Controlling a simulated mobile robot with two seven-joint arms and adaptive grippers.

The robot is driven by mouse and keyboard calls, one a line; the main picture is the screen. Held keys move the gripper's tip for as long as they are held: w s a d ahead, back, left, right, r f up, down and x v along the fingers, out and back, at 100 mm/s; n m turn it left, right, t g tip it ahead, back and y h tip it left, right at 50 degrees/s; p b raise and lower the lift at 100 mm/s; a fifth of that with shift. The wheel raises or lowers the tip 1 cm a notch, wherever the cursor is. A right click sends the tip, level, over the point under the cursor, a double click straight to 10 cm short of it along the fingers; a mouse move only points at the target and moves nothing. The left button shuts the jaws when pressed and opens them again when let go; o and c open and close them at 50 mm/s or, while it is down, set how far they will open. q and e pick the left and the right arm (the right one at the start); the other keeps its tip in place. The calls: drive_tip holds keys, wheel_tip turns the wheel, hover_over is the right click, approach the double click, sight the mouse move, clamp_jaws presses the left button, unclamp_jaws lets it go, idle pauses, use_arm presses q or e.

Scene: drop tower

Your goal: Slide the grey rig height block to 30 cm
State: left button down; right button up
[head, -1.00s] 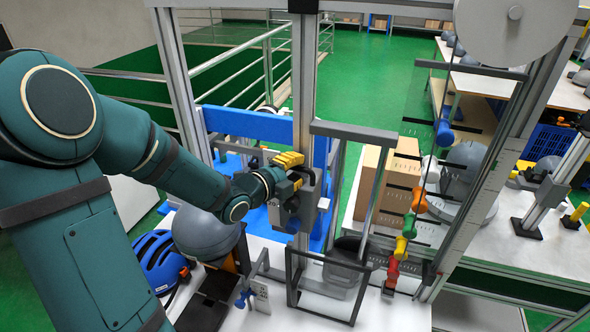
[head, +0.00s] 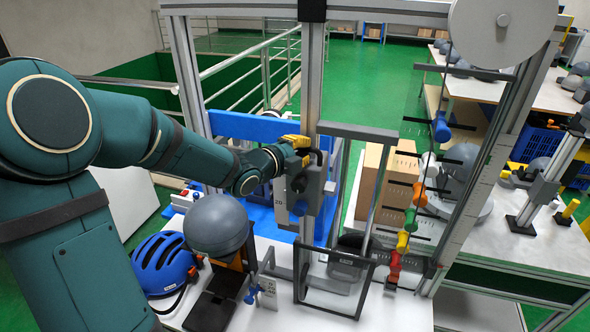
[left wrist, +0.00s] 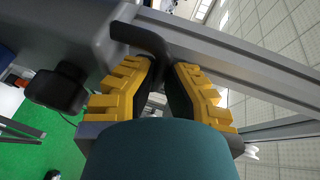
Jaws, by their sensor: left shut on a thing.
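The grey rig height block (head: 318,183) sits around the upright metal post (head: 311,85) of the drop rig. My left gripper (head: 299,150) reaches it from the left, at the block's upper part. In the left wrist view its yellow-padded fingers (left wrist: 160,88) are shut on a dark curved handle (left wrist: 143,38) of the block. A black knob (left wrist: 57,88) stands out beside it. My right gripper is out of view.
A grey headform (head: 215,224) and a blue helmet (head: 163,262) are on the white table at left. A dark-framed clear panel (head: 338,308) stands in front of the post. Coloured clamps (head: 408,220) line the rig's right side.

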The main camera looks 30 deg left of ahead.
sight(312, 128)
use_arm(q)
wheel_tip(312, 128, up, 5)
drive_tip(key=shift+r+p, duration=0.15)
drive_tip(key=shift+p, duration=0.3)
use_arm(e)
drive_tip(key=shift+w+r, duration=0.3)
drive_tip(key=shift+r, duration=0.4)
use_arm(q)
drive_tip(key=c, duration=1.3)
unclamp_jaws()
drive_tip(key=shift+w, duration=0.15)
drive_tip(key=shift+w+f, duration=0.1)
drive_tip(key=shift+f, duration=0.15)
drive_tip(key=v, duration=1.2)
drive_tip(key=shift+d, duration=0.15)
